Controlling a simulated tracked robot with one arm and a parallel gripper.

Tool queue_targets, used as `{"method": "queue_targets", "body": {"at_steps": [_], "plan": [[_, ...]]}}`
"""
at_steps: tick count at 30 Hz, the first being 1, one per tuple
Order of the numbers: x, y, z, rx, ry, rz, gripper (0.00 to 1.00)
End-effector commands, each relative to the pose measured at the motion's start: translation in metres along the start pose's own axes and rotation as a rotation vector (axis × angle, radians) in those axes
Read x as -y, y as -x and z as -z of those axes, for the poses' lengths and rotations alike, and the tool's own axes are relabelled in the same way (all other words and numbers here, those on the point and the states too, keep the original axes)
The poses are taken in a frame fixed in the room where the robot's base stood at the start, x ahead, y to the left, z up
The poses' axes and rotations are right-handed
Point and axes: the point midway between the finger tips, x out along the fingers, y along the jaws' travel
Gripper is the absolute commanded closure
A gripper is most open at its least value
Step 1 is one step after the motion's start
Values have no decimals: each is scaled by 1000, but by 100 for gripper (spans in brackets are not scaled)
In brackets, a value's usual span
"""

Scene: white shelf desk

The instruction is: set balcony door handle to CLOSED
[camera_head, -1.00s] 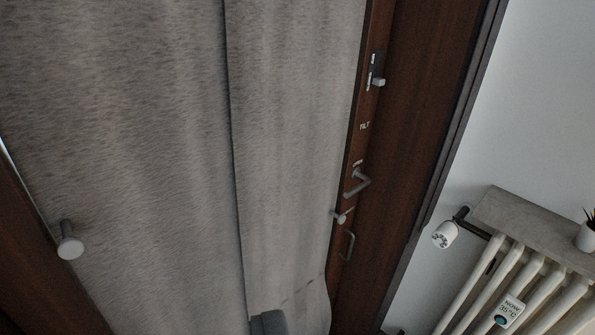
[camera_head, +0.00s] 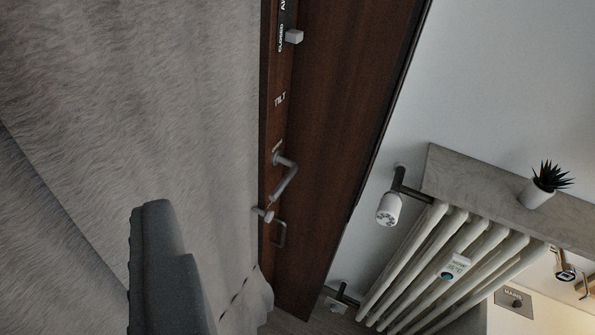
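The balcony door handle (camera_head: 286,179) is a grey angled lever on the dark brown door frame (camera_head: 335,130), near the middle of the view. It slants down and left from its pivot. A TILT label is on the frame above it, and a partly hidden label sits right at the pivot. My gripper (camera_head: 155,215) shows as a grey finger at the lower left, in front of the curtain and apart from the handle. Only one finger is in view, so its opening cannot be judged.
A grey curtain (camera_head: 130,90) fills the left side. A small slider (camera_head: 294,37) with a CLOSED label is higher on the frame. A knob (camera_head: 264,214) and a second pull (camera_head: 280,234) sit below the handle. A radiator (camera_head: 430,260) and potted plant (camera_head: 541,187) are at right.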

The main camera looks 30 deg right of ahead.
Motion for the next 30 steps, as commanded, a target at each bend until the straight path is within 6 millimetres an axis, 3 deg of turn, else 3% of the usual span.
{"method": "queue_targets", "body": {"at_steps": [8, 11, 14, 20, 24, 30], "plan": [[0, -1, 0, 0, 2, -1, 61], [-5, -11, -2, -1, 31, -15, 61], [-27, -40, -11, 2, 117, -51, 61], [-83, -132, -49, 11, 455, -160, 61], [-124, -192, -90, 29, 728, -212, 61], [-177, -256, -167, 61, 1105, -233, 61]]}}
